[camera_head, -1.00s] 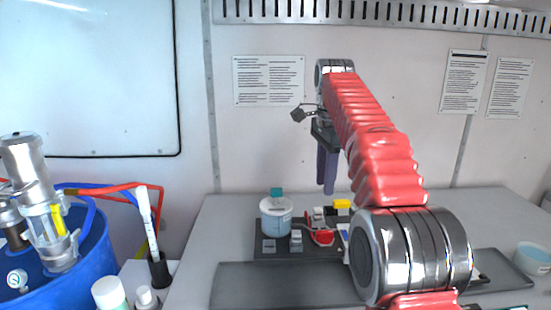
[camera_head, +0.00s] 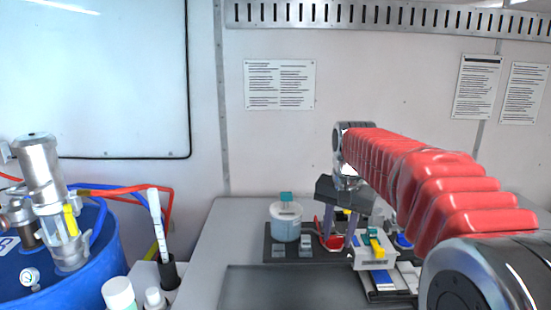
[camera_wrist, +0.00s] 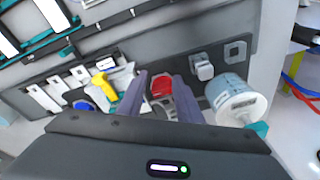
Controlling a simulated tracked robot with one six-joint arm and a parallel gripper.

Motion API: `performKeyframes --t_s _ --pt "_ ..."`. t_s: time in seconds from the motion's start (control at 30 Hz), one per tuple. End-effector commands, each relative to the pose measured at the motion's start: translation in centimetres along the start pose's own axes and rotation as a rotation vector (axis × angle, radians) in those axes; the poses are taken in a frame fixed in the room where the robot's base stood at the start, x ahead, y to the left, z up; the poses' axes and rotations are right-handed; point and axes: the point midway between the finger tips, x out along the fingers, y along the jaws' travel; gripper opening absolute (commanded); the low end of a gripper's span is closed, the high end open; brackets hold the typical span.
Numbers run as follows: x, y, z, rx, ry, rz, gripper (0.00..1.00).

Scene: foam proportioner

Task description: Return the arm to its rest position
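My arm reaches in from the right of the head view, with my gripper (camera_head: 339,236) hanging over the dark mat at the middle of the bench. Its two purple-grey fingers point down and stand apart. In the wrist view, my gripper (camera_wrist: 160,80) is open with nothing held between its fingers. A red item (camera_wrist: 161,86) on the mat shows beyond the gap between them. I cannot tell how high the fingertips are above it.
A white tub with a teal tab (camera_head: 286,222) stands left of my gripper. A white box with a yellow piece (camera_head: 374,255) stands right of it. A blue drum (camera_head: 75,275) with a metal pump (camera_head: 50,195) is at far left. The bench's left part (camera_head: 225,235) is clear.

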Motion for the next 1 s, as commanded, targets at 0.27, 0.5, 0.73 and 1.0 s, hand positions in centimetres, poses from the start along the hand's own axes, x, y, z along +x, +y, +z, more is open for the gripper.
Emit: performKeyframes --t_s 0.27,0.5,0.73,1.0 --pt "0.3 2.6 4.9 -0.174 0.044 -0.017 0.32" --pt "0.8 4.8 9.2 -0.296 0.082 -0.027 0.32" --pt "1.5 7.0 13.3 -0.386 0.121 -0.033 0.32" --pt "2.5 9.4 18.1 -0.454 0.163 -0.039 0.32"
